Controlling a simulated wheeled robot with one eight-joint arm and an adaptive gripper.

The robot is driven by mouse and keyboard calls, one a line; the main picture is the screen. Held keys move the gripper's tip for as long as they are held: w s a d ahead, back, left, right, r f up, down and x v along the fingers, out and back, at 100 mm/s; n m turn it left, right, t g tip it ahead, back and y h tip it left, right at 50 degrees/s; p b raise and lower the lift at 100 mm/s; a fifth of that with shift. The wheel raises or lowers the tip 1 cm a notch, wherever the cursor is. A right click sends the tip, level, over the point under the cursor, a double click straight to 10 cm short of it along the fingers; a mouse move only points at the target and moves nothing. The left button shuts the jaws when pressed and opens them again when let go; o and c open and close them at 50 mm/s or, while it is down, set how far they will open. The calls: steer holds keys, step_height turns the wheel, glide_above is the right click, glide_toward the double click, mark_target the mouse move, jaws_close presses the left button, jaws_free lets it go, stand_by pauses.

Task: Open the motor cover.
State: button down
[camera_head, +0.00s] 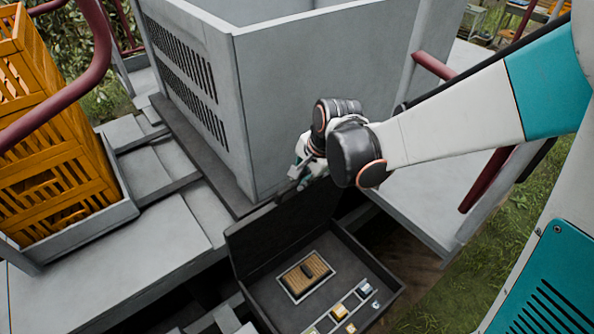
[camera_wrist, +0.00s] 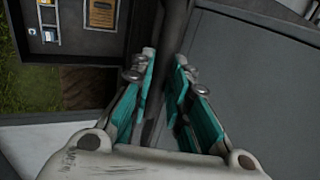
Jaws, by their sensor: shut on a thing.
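The motor cover (camera_head: 280,232) is a dark panel standing raised at the back edge of an open dark box (camera_head: 385,268). Its inner face shows in the head view. My gripper (camera_head: 298,178) is at the cover's top edge, partly hidden by my wrist. In the wrist view my gripper (camera_wrist: 165,62) has its teal fingers on either side of a dark strip, the cover's edge (camera_wrist: 176,20), and is shut on it. The open box also shows at the upper left of the wrist view (camera_wrist: 100,45).
Inside the box are a brown slatted panel (camera_head: 306,274) and several small switches or parts (camera_head: 365,288). A large grey bin (camera_head: 320,100) stands close behind the cover. Yellow crates (camera_head: 50,150) stand at the left. Dark red rails (camera_head: 488,180) flank the deck.

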steer(key=s+d+f+t+y+b, duration=0.1)
steer(key=s+d+f+t+b, duration=0.1)
steer(key=s+d, duration=0.3)
steer(key=s+b, duration=0.1)
steer(key=s, duration=0.2)
steer(key=shift+s+d+f, duration=0.15)
steer(key=shift+d+f, duration=0.1)
steer(key=shift+f, duration=0.1)
steer(key=c, duration=1.5)
jaws_free()
steer(key=shift+c, duration=0.2)
steer(key=v, duration=1.1)
steer(key=shift+d+r, duration=0.25)
steer(key=shift+r, duration=0.1)
steer(key=shift+s, duration=0.1)
